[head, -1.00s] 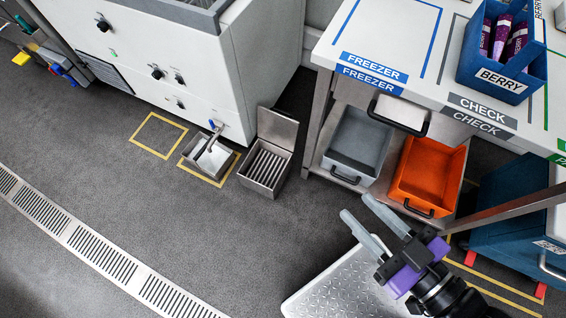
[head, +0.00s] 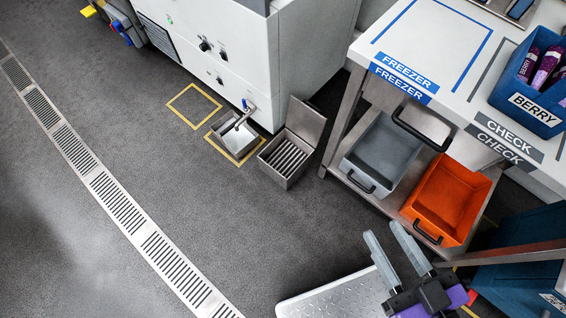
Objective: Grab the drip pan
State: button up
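The drip pan (head: 233,139) looks like the small shallow steel pan on the floor below the machine's tap (head: 241,114). It sits within a yellow floor outline, and the tap hides part of its inside. My gripper (head: 382,231) is at the lower right, its two grey fingers apart with nothing between them. It is well to the right of the pan and nearer the front in the picture.
A steel bin with slats and a raised lid (head: 312,119) stands right of the pan. A grey tub (head: 387,145) and orange tub (head: 446,198) sit on the table's lower shelf. A drain grate (head: 108,192) crosses the floor. The floor left of the pan is clear.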

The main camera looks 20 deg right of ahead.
aim_at(239, 143)
jog(key=i+j+u, duration=0.15)
jog(key=i+j, duration=0.95)
jog(key=i+j+u, duration=0.1)
jog(key=i+j, duration=0.9)
jog(key=i, duration=0.2)
